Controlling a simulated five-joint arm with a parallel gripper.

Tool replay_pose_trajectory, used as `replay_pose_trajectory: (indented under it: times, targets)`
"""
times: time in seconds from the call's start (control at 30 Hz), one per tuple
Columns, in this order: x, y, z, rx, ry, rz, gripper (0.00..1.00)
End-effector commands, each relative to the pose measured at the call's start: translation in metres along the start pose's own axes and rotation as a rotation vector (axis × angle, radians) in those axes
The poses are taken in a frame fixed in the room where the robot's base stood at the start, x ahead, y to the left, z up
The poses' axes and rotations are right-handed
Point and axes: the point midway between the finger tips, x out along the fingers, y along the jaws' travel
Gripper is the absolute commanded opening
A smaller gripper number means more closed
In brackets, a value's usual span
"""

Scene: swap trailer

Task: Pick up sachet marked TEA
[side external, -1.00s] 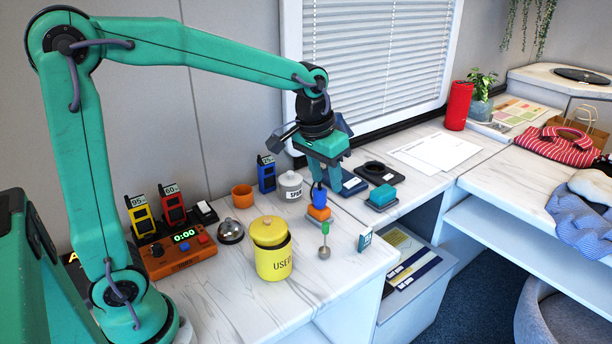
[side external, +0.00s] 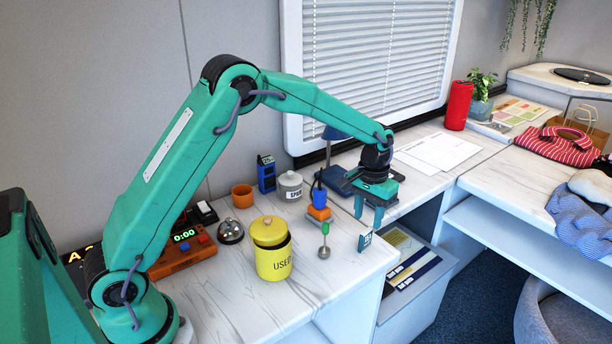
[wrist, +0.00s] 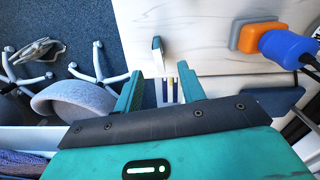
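A small white and teal packet (side external: 365,241), likely the TEA sachet, stands upright near the counter's front edge. Its lettering is too small to read. It also shows in the wrist view (wrist: 158,52), just beyond and between the fingertips. My gripper (side external: 368,216) hangs fingers-down just above the packet, apart from it. In the wrist view my gripper's two fingers (wrist: 160,82) are spread with nothing between them.
A yellow USED canister (side external: 274,262) stands further left. The counter (side external: 335,270) drops off just beside the packet, above an open drawer (side external: 410,265).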

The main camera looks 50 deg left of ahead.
Motion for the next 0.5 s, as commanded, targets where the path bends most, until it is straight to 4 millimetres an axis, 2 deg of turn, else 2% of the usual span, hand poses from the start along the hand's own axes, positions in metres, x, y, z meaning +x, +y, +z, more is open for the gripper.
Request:
replay_pose_trajectory:
  times: [0.27, 0.5]
  targets:
    - [0.006, 0.0, 0.0, -0.001, -0.003, -0.001, 0.4]
    - [0.024, 0.0, 0.0, 0.0, -0.004, -0.001, 0.4]
